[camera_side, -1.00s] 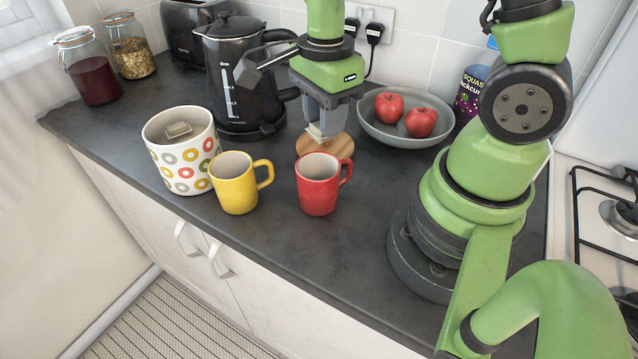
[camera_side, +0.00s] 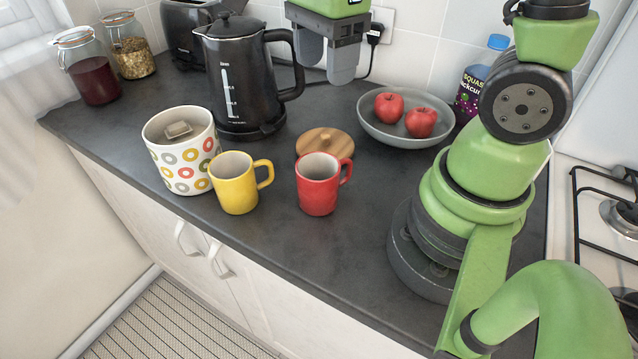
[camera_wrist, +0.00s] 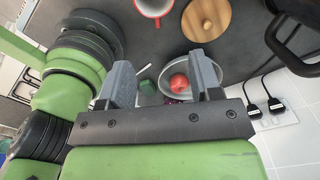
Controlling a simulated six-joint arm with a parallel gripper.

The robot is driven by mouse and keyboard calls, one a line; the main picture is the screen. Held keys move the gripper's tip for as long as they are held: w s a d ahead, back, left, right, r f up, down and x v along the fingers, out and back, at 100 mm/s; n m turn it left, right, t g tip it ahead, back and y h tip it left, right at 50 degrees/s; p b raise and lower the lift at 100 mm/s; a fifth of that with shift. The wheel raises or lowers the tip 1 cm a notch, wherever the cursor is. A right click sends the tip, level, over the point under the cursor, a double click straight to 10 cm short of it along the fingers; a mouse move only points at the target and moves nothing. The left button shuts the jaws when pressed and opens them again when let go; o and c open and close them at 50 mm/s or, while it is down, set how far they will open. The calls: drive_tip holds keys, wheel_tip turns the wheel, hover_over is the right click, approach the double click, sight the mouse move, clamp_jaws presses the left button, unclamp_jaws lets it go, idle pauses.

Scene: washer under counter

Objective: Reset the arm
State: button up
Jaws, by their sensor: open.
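My gripper (camera_side: 326,75) is raised above the back of the counter, between the kettle and the fruit bowl in the side view. In the wrist view my gripper (camera_wrist: 163,82) has its two fingers spread apart with nothing between them that it holds. A round wooden lid (camera_side: 325,143) with a knob lies on the counter below it, behind the red mug (camera_side: 318,190). The lid also shows in the wrist view (camera_wrist: 206,18), with part of the red mug (camera_wrist: 153,6) beside it.
A yellow mug (camera_side: 234,190) and a dotted pot (camera_side: 180,160) with something small and pale inside stand left. The black kettle (camera_side: 235,85) is close to my gripper's left. A grey bowl (camera_side: 385,137) of red apples and a squash bottle (camera_side: 470,92) stand right.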

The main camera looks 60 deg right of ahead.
drive_tip(key=shift+r, duration=0.8)
drive_tip(key=s+a+r+n+t+y, duration=0.1)
drive_tip(key=s+r+n+t, duration=0.2)
drive_tip(key=n, duration=0.6)
drive_tip(key=s+a+r+n+t+y, duration=0.1)
drive_tip(key=s+a+r+n+t, duration=0.1)
drive_tip(key=n, duration=0.7)
drive_tip(key=s+r+t, duration=0.1)
drive_tip(key=s+t, duration=0.1)
drive_tip(key=shift+s+a+r+n, duration=0.3)
drive_tip(key=shift+s+r+n, duration=0.05)
drive_tip(key=shift+s+n, duration=0.05)
